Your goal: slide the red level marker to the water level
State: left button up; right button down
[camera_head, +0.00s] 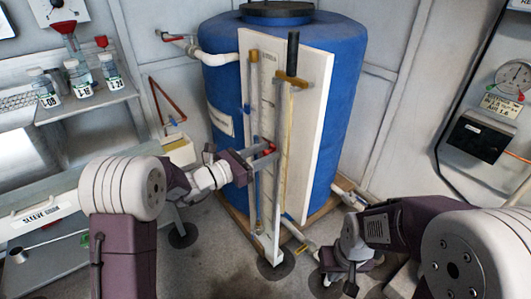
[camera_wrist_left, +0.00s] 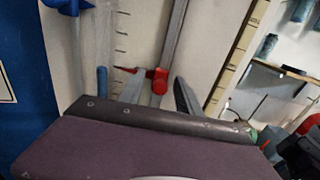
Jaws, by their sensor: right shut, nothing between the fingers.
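The red level marker (camera_head: 268,150) sits on a vertical rail of the white gauge board (camera_head: 312,100). In the left wrist view it shows as a red knob (camera_wrist_left: 158,79) with a red pointer to the left over the scale ticks. A blue column, seemingly the water (camera_wrist_left: 102,80), shows in the clear tube left of the scale; its top appears near the pointer's height. My left gripper (camera_head: 265,151) is at the marker; in the wrist view its fingers (camera_wrist_left: 160,92) are apart, one on each side of the knob. My right gripper (camera_head: 340,284) is low at right, shut and empty.
The big blue tank (camera_head: 340,70) stands behind the board. A shelf (camera_head: 85,100) with several labelled bottles is at left. A box and a dial gauge (camera_head: 513,78) are on the right wall. Pipes run near the floor by my right gripper.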

pick_arm(q)
jog(key=p+v, duration=0.2)
jog(key=v, duration=0.7)
jog(key=shift+p, duration=0.3)
